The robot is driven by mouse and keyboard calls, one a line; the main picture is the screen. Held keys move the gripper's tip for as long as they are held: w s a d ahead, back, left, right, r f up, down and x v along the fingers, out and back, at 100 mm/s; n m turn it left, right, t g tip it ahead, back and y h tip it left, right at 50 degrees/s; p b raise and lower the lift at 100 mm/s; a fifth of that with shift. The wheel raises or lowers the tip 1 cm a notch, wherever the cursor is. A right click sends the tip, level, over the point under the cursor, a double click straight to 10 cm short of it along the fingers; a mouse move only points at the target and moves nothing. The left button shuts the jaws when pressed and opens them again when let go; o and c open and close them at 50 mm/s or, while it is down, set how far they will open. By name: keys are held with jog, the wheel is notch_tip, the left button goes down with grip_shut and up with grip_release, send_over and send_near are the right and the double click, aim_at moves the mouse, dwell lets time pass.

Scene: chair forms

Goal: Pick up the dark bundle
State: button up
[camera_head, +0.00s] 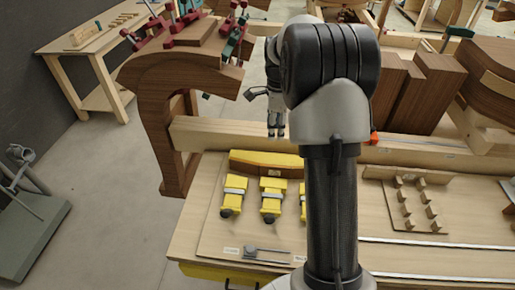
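No single thing is plainly a dark bundle. A group of dark brown wooden blocks (423,92) stands upright close together on the right of the bench, partly hidden by my arm; I cannot tell if it is the bundle. My gripper (276,133) is small in the view, left of my arm, pointing down over the long pale beam at the back of the bench. Its two fingertips look close together with nothing visible between them. Its exact opening is too small to judge. The dark blocks are to its right, apart from it.
The bench (200,225) holds several yellow tools (271,197), a yellow block (265,162) and a peg board (412,207). A long pale beam (220,133) crosses behind them. A curved dark wooden form (155,105) with clamps stands left.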

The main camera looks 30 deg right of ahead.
aim_at(275, 166)
jog(key=shift+m, duration=0.8)
jog(key=f, duration=0.6)
jog(key=d+f, duration=0.1)
jog(key=f, duration=0.6)
jog(key=w+f, duration=0.1)
jog(key=f, duration=0.5)
jog(key=shift+d+f, duration=0.2)
jog(key=shift+d, duration=0.2)
grip_shut()
jog(key=shift+r, duration=0.1)
